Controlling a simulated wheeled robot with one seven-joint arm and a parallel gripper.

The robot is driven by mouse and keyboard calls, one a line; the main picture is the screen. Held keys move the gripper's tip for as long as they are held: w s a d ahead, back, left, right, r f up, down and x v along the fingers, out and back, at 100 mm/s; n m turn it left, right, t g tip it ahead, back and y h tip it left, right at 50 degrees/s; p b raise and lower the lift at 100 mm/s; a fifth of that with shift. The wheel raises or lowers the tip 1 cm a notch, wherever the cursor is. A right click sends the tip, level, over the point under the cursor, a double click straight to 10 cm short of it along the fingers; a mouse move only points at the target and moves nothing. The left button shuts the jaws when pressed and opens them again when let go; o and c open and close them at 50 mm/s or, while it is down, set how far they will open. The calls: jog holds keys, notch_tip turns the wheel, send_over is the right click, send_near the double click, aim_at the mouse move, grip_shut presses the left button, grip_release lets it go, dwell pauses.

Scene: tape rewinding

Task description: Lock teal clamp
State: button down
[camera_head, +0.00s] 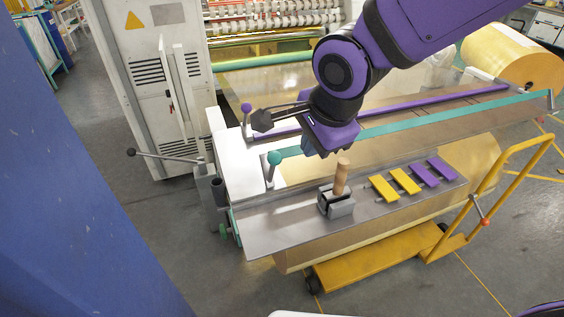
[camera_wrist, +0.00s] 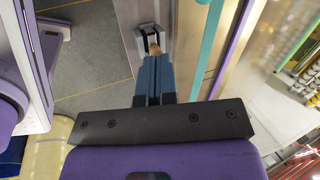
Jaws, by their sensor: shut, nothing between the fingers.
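The teal clamp (camera_head: 430,120) is a long bar running across the machine's table, from a teal knob (camera_head: 275,158) on a short upright metal lever at its left end to the far right end. The bar also shows in the wrist view (camera_wrist: 209,45), right of my fingers; its knob does not show there. My gripper (camera_head: 333,153) is shut and empty, pointing down above the table, in the picture right of the teal knob and in front of part of the bar. In the wrist view the blue fingers (camera_wrist: 154,60) are together. I cannot tell whether the clamp is locked.
A purple clamp bar (camera_head: 435,98) with a purple knob (camera_head: 246,107) lies behind the teal one. A wooden-handled tool in a grey holder (camera_head: 338,205) stands below my gripper. Yellow strips (camera_head: 384,188) and purple strips (camera_head: 424,176) lie to its right. A yellow cart (camera_head: 385,262) stands in front.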

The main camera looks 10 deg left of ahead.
aim_at(278, 156)
jog(key=shift+s+a+f, duration=0.2)
jog(key=shift+a, duration=0.3)
jog(key=shift+s+a+f, duration=0.15)
jog(key=shift+a, duration=0.3)
jog(key=shift+f, duration=0.1)
jog(key=w+a+f, duration=0.4)
jog(key=w+f, duration=0.2)
jog(key=f, duration=0.3)
jog(key=shift+w, duration=0.25)
jog(key=shift+w, duration=0.15)
jog(key=shift+w+a+r+m+g+h, duration=0.15)
jog(key=shift+w+a+r+g, duration=0.15)
jog(key=shift+w, duration=0.2)
jog(key=shift+w+a+r+m+g+h, duration=0.15)
jog(key=shift+w+a+r+g, duration=0.1)
jog(key=shift+w+g, duration=0.2)
jog(key=w+a+g+h, duration=0.3)
jog(key=w+a+g, duration=0.3)
jog(key=w, duration=0.6)
jog(key=shift+w, duration=0.15)
jog(key=shift+w+f, duration=0.1)
jog(key=shift+f, duration=0.05)
